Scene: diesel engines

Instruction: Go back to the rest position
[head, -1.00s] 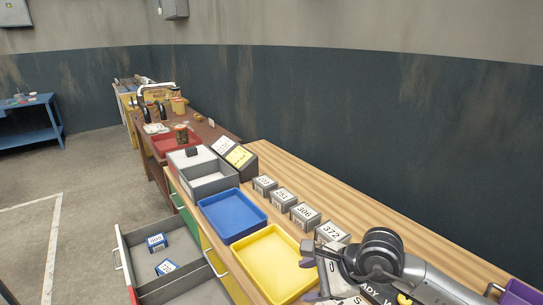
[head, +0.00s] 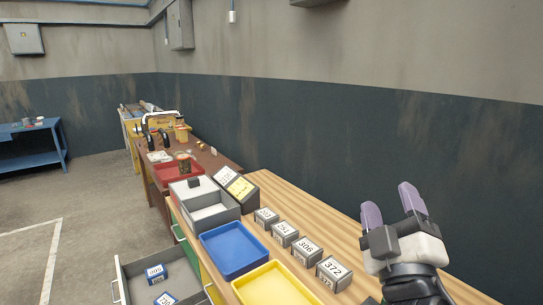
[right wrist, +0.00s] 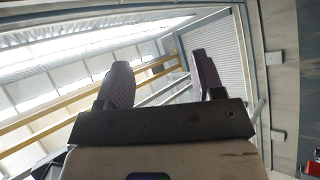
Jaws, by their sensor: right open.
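My right gripper (head: 392,206) is raised above the right part of the wooden bench (head: 318,214), with its purple fingers pointing up. Its fingers stand apart with nothing between them; they also show in the right wrist view (right wrist: 160,82) against the ceiling and a shutter. My left gripper is in neither view.
On the bench are a blue tray (head: 233,250), a yellow tray (head: 275,287), a grey bin (head: 210,213) and several numbered blocks, one marked 372 (head: 333,273). An open drawer (head: 122,285) with blue boxes juts out at lower left. A dark wall (head: 330,150) runs behind.

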